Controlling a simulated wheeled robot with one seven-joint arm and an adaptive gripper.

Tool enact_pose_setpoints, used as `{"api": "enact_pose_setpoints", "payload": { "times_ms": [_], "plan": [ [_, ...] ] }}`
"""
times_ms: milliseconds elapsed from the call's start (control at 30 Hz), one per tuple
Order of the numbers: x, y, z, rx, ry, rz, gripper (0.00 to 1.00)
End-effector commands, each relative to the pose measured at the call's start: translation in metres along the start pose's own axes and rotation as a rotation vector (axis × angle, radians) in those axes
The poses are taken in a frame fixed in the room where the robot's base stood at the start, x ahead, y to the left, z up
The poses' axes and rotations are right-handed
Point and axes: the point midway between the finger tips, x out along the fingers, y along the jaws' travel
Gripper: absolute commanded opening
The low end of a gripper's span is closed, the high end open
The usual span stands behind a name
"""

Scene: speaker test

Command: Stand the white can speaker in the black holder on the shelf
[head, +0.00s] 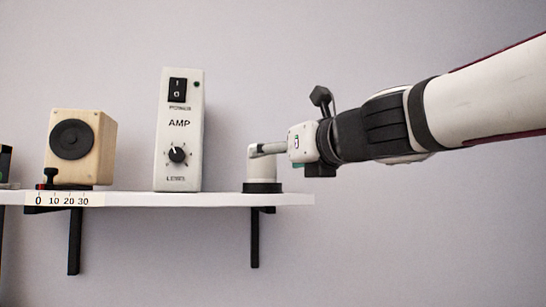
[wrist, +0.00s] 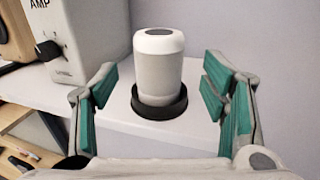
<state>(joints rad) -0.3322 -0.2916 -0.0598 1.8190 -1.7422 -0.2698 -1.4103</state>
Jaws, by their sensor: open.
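The white can speaker (wrist: 158,75) stands upright in the black holder (wrist: 180,104) on the shelf in the wrist view. In the head view the can speaker (head: 262,172) and the holder (head: 262,187) are near the right end of the shelf (head: 220,198). My gripper (wrist: 160,95) is open, with one teal-padded finger on each side of the can and a visible gap on both sides. In the head view my gripper (head: 268,149) reaches in from the right at the can's upper part and partly hides it.
The white AMP box (head: 180,130) stands on the shelf left of the can. A wooden speaker (head: 82,148) stands further left, behind a scale strip (head: 64,199) at the shelf's front edge. The air right of the shelf end holds only my arm.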

Motion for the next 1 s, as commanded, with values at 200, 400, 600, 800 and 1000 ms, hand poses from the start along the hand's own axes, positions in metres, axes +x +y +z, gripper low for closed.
{"api": "enact_pose_setpoints", "payload": {
  "times_ms": [200,400,600,800,1000],
  "plan": [
    [-0.039,0.0,0.001,-0.001,-0.001,-0.001,0.67],
    [-0.053,0.0,0.0,0.0,0.001,0.0,0.67],
    [-0.055,0.0,0.0,-0.001,0.001,0.001,0.67],
    [-0.061,-0.014,-0.002,0.132,-0.023,-0.056,0.67],
    [-0.101,-0.082,-0.034,0.771,-0.143,-0.338,0.67]
  ]
}}
